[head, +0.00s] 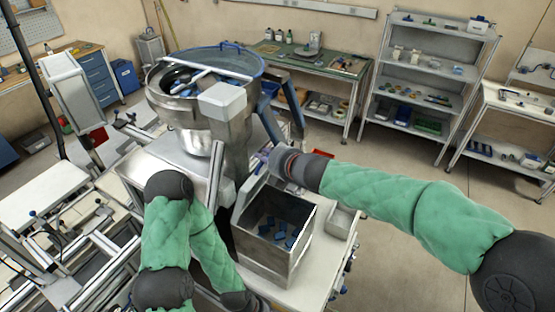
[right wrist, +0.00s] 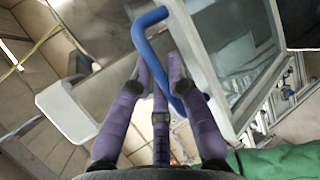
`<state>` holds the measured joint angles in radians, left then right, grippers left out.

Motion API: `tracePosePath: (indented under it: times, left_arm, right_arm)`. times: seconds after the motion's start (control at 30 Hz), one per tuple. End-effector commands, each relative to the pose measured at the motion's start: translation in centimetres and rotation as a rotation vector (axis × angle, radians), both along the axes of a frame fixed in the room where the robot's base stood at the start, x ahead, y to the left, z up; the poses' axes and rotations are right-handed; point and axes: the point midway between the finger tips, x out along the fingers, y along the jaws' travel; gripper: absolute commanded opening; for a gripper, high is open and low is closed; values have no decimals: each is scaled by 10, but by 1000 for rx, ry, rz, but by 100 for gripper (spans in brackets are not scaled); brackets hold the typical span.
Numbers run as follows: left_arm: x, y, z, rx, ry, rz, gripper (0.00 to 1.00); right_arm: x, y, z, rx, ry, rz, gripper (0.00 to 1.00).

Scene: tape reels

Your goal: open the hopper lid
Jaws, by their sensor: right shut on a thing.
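The hopper is an open-topped steel bin (head: 262,253) with several blue pieces lying inside. A light grey framed lid (head: 251,193) stands steeply tilted along the bin's left side. In the right wrist view the lid (right wrist: 223,98) shows its pale frame and a see-through pane, with a bent blue handle (right wrist: 146,22) at its edge. My right gripper (head: 261,164) is at the top of the lid. In the right wrist view its purple fingers (right wrist: 162,72) are closed around the blue handle. The fingers are small and partly hidden in the head view. My left gripper is not visible.
A round steel bowl feeder (head: 190,108) with a grey box (head: 222,101) stands just behind and left of the bin. A small grey tray (head: 341,222) sits right of the bin. Shelves (head: 424,75) and a green workbench (head: 311,63) stand farther back. The floor at right is clear.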

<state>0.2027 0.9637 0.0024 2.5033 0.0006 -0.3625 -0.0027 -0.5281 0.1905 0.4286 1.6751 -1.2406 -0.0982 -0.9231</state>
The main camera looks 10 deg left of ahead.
Motion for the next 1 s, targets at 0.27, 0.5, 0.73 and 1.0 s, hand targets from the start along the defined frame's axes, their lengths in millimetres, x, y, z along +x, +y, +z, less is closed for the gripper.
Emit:
tracePosePath:
  times: [0.27,0.5,0.73,1.0]
  left_arm:
    - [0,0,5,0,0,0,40]
    - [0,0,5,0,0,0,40]
    - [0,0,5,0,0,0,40]
    - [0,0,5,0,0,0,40]
  right_arm:
    - [4,16,2,-2,5,0,0]
    - [5,18,2,-2,6,0,0]
    - [4,18,1,-3,8,1,0]
    - [4,18,1,-4,7,0,42]
